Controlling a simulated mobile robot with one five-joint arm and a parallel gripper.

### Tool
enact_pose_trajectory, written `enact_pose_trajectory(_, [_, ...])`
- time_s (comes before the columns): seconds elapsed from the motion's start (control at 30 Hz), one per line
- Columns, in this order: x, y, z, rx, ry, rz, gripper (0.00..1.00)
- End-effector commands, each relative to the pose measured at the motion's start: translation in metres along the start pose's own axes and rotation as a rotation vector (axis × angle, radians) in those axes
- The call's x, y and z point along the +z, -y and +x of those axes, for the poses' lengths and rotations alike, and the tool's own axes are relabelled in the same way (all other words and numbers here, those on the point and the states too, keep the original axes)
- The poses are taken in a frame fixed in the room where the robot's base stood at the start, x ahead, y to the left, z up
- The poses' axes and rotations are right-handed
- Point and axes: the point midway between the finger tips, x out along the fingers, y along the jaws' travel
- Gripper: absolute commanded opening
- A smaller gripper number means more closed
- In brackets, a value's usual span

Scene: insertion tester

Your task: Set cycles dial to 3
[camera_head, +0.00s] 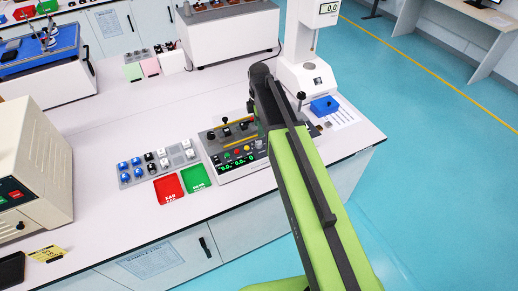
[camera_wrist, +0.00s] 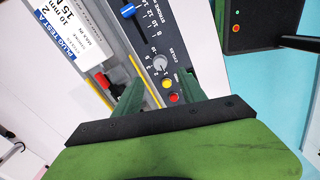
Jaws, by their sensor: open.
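The cycles dial (camera_wrist: 159,64) is a small light-grey knob on the dark panel of the tester, under the printed word CYCLES in the wrist view. Its pointer setting is too small to read. My gripper (camera_wrist: 158,82) is open, with one green finger to each side below the dial in the picture. Nothing is between the fingertips that I can see gripped, and contact with the dial cannot be told. In the head view the tester panel (camera_head: 228,164) is partly hidden behind my arm.
A yellow button (camera_wrist: 166,84) and a red button (camera_wrist: 173,97) lie close to the dial, between the fingers in the picture. A blue slider knob (camera_wrist: 128,11) is farther up the panel. Red (camera_head: 169,188) and green (camera_head: 196,178) trays stand left of the tester.

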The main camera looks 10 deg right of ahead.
Motion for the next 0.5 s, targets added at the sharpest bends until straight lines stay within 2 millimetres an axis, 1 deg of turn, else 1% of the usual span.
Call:
enact_pose_trajectory(0.03, [0.000, 0.000, 0.022, 0.000, 0.000, 0.000, 0.48])
enact_pose_trajectory(0.3, [0.000, 0.000, 0.077, 0.000, 0.000, 0.000, 0.48])
enact_pose_trajectory(0.4, [0.000, 0.000, 0.089, 0.000, 0.000, 0.000, 0.48])
enact_pose_trajectory(0.5, [0.000, 0.000, 0.093, 0.000, 0.000, 0.000, 0.48])
